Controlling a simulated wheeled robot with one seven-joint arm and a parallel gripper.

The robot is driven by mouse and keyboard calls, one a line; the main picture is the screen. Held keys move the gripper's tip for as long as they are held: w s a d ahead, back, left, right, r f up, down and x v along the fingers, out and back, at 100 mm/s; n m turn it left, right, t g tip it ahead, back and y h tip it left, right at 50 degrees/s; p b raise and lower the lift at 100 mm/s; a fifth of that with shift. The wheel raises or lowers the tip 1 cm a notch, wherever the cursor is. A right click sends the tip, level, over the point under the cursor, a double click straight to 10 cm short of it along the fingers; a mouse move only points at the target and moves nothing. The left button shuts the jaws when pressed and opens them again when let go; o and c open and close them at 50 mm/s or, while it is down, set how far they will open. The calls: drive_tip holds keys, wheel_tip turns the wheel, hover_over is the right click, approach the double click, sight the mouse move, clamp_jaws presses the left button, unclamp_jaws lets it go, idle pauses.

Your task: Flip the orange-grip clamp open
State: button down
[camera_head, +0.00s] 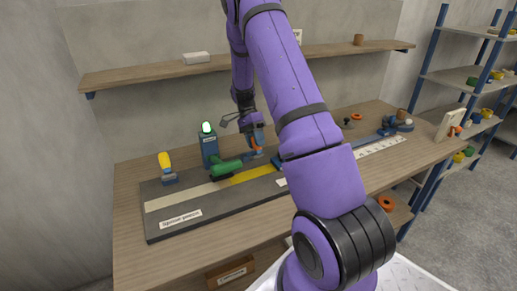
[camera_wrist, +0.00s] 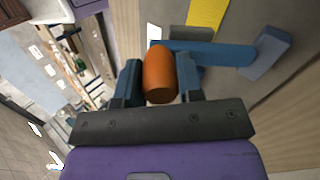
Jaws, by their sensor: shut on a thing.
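The orange grip (camera_wrist: 159,72) of the clamp sits between the two blue fingers of my gripper (camera_wrist: 160,80) in the wrist view. The fingers are shut on it, one on each side. Behind it a blue bar (camera_wrist: 215,53) runs to the right, ending at a grey-blue block. In the head view my gripper (camera_head: 252,128) is over the far side of the dark board, and a little of the orange grip (camera_head: 259,137) shows there. My arm hides part of the board, and the clamp's exact tilt is hard to tell.
A yellow-grip clamp (camera_head: 165,166) stands upright at the left. A green-grip clamp (camera_head: 226,170) lies low over the strip, close to my gripper.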

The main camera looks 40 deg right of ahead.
drive_tip(key=shift+w+d+r, duration=0.2)
drive_tip(key=shift+w+r, duration=0.1)
drive_tip(key=shift+w, duration=0.25)
drive_tip(key=shift+w+d+r, duration=0.15)
drive_tip(key=shift+w+r, duration=0.1)
drive_tip(key=shift+w, duration=0.3)
drive_tip(key=c, duration=0.8)
unclamp_jaws()
drive_tip(key=shift+w+f, duration=0.1)
drive_tip(key=shift+r, duration=0.4)
drive_tip(key=s+a+r, duration=0.1)
drive_tip(key=s+a, duration=0.1)
drive_tip(key=s, duration=0.3)
drive_tip(key=s+a+r, duration=0.2)
drive_tip(key=s, duration=0.2)
drive_tip(key=s+a+r, duration=0.1)
drive_tip(key=s+a, duration=0.1)
drive_tip(key=s, duration=0.3)
drive_tip(key=shift+s+a+r, duration=0.15)
drive_tip(key=shift+s+a, duration=0.15)
